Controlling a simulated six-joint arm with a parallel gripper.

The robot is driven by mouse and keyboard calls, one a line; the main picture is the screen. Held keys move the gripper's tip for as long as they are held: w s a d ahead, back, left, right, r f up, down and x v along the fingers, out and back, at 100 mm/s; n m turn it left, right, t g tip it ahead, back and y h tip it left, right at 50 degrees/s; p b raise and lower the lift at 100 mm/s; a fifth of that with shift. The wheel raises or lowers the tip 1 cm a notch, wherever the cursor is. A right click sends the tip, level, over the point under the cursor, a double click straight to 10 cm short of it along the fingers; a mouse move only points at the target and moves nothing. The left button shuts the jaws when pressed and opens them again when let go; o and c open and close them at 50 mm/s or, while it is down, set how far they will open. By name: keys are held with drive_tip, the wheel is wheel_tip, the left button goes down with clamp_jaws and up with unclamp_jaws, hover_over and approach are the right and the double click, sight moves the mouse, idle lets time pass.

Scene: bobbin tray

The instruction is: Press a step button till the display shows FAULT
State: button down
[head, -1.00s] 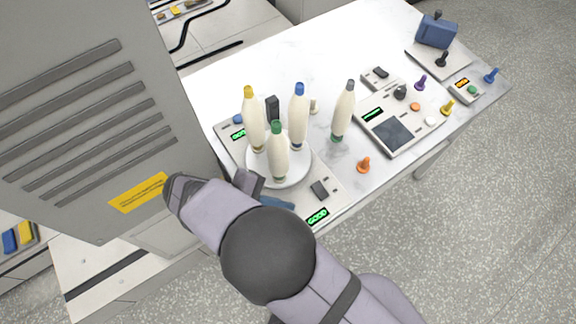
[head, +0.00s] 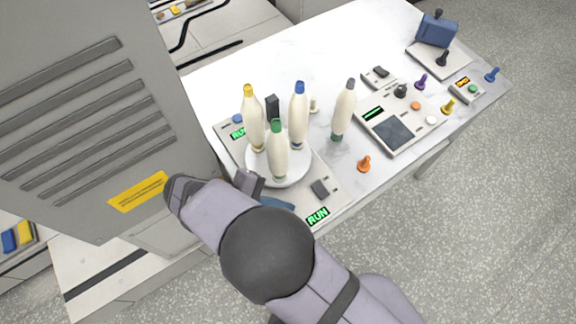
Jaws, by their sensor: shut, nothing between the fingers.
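A grey device (head: 327,203) on the near left of the table carries a round white plate. Its near display (head: 317,216) reads RUN in green. A second green display (head: 237,133) at its far left end is partly covered and seems to read RUN too. A blue button (head: 238,118) sits beside that far display. A blue part (head: 278,203) shows at the device's near edge, partly behind my arm. Dark rocker-like parts stand at the right (head: 320,188) and the back (head: 272,106). My gripper (head: 249,183) is shut and empty over the near left edge; its tips are largely hidden.
Bobbins with yellow, blue and green (head: 277,150) tips stand on the plate; a grey-tipped one (head: 343,110) stands to its right. A control panel (head: 395,130), coloured pegs and a small orange-lit display (head: 462,82) lie farther right. A grey cabinet (head: 90,110) stands close on the left.

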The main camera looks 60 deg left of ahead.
idle(0.4)
drive_tip(key=shift+r+p, duration=0.7)
drive_tip(key=shift+r, duration=0.1)
